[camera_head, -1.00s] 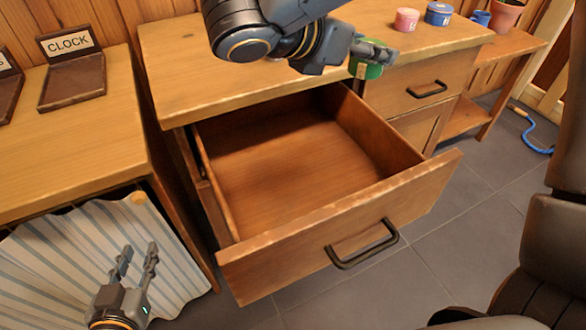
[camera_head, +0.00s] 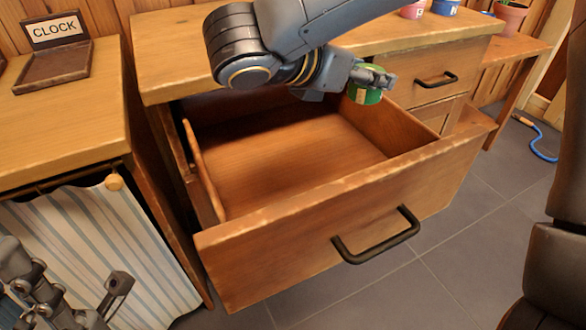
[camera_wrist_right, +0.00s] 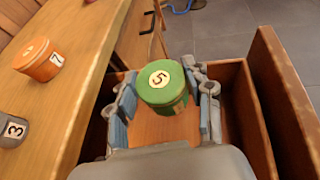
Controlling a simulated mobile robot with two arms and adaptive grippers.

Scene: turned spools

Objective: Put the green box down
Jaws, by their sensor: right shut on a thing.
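The green box (camera_head: 368,84) is a small round tin with a pale label. In the right wrist view the green box (camera_wrist_right: 163,86) shows the number 5 on its lid. My right gripper (camera_head: 376,80) is shut on it, with one finger on each side. It holds the box over the right part of the open drawer (camera_head: 340,215), near the desk's front edge. The drawer's visible floor is bare. My left gripper (camera_head: 75,295) is at the lower left in the head view, in front of the striped curtain, with its fingers apart and empty.
An orange tin marked 7 (camera_wrist_right: 38,60) and a grey tin marked 3 (camera_wrist_right: 12,130) stand on the desk top. A CLOCK sign with its tray (camera_head: 55,60) stands on the left table. A dark chair (camera_head: 550,265) is at the right.

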